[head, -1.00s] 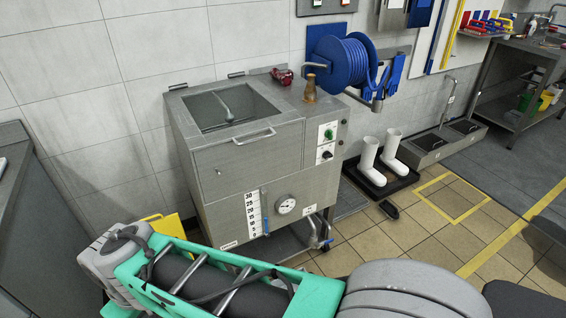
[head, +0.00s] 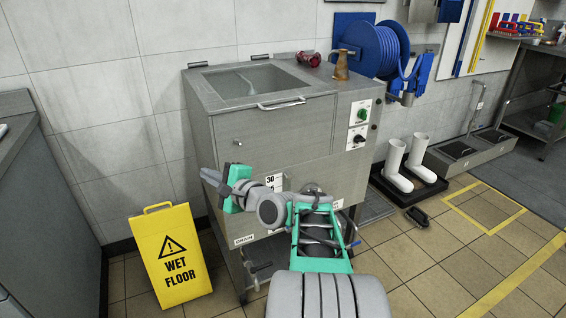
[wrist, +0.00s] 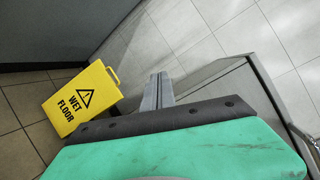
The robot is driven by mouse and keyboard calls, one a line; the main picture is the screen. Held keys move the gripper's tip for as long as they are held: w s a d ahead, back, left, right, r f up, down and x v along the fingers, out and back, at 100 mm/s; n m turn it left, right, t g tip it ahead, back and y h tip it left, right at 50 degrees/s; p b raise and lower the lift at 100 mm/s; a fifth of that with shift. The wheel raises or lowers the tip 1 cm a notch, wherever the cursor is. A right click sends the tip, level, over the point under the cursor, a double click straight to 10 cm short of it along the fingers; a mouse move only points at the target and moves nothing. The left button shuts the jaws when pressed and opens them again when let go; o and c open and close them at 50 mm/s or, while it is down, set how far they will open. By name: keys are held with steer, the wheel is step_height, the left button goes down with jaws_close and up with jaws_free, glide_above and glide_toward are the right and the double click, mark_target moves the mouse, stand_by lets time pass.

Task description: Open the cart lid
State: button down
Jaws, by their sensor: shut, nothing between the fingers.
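The steel jacketed cart (head: 270,150) stands against the wall in the head view. Its lid (head: 248,82) lies flat and closed on top, with a window panel through which a stirrer shows faintly. A bar handle (head: 281,103) runs along the lid's front edge, and hinges sit at the back edge. My gripper (head: 209,178) is in front of the cart's left front corner, below the lid and left of the handle, touching nothing I can make out. In the wrist view its fingers (wrist: 158,85) are together and empty, with the cart's side behind them to the right.
A yellow wet floor sign (head: 172,257) stands on the tiles left of the cart; it also shows in the wrist view (wrist: 82,98). White boots (head: 405,162) stand at right.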

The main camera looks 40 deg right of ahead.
steer(key=s+d+m+t+h+b, duration=0.3)
steer(key=s+d+m+t+h, duration=0.1)
steer(key=s+d+m, duration=0.4)
steer(key=s+d+m+t+h+b, duration=0.3)
steer(key=s+d+m+h, duration=0.2)
steer(key=d+m, duration=0.45)
steer(key=w+d+r+p, duration=0.2)
steer(key=w+r+p, duration=0.5)
steer(key=r, duration=0.3)
steer(key=shift+w+d+p, duration=0.35)
steer(key=shift+w+d, duration=0.05)
steer(key=shift+w, duration=0.3)
steer(key=shift+d, duration=0.1)
